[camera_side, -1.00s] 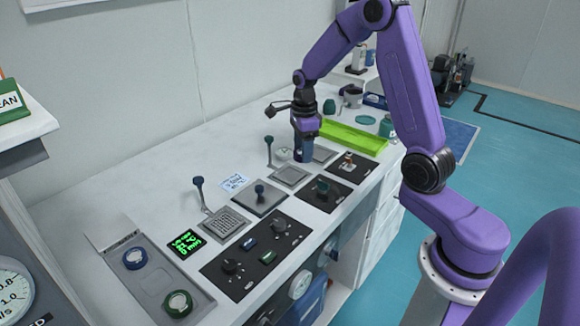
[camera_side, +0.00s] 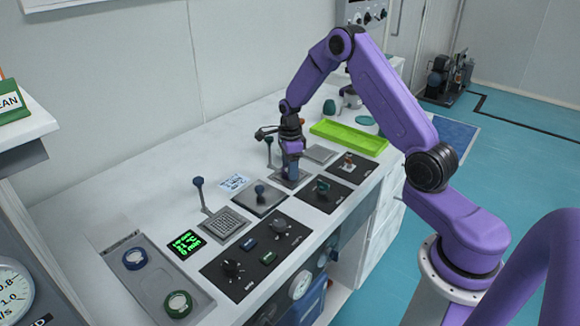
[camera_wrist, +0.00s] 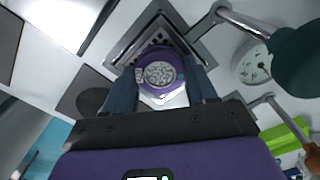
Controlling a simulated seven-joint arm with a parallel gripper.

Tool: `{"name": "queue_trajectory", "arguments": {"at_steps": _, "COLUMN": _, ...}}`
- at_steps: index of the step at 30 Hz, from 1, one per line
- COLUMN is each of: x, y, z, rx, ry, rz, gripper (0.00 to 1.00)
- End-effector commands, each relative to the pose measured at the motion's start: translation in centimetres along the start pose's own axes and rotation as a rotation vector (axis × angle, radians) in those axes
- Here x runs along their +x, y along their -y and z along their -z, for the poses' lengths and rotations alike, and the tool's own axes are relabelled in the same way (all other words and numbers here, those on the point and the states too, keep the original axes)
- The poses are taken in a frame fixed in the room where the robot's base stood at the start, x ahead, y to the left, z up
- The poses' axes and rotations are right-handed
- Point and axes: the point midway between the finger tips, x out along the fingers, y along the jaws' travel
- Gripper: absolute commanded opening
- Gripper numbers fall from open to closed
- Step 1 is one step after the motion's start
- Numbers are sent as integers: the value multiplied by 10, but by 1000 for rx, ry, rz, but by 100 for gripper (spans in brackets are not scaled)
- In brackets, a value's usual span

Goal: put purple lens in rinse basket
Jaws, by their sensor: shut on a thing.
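A purple ring-shaped lens (camera_wrist: 160,74) with a pale speckled centre sits between the two fingers of my gripper (camera_wrist: 162,84) in the wrist view. My gripper is shut on it. In the side view my gripper (camera_side: 291,175) points down over a grey square station with a lever, and the lens is hidden there. In the wrist view a square grey frame (camera_wrist: 125,50) with a dark perforated inside lies under the lens, partly covered by it. Whether the lens touches it I cannot tell. A grey perforated square (camera_side: 227,222) stands farther left; which station is the rinse basket is not clear.
Upright levers stand beside the stations, one (camera_side: 201,193) at the left and one close to my gripper. A green tray (camera_side: 348,137) lies behind to the right. Black knob panels (camera_side: 256,255) line the front edge. A grey tray (camera_side: 150,275) holds a blue ring and a green ring.

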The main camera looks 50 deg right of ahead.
Motion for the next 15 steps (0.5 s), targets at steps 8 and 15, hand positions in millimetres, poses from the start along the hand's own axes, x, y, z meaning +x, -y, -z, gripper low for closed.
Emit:
{"name": "queue_trajectory", "arguments": {"at_steps": 8, "x": 1, "y": 0, "z": 0, "rx": 0, "ry": 0, "rz": 1, "gripper": 26}}
{"name": "queue_trajectory", "arguments": {"at_steps": 15, "x": 3, "y": 0, "z": 0, "rx": -1, "ry": 0, "rz": 1, "gripper": 82}}
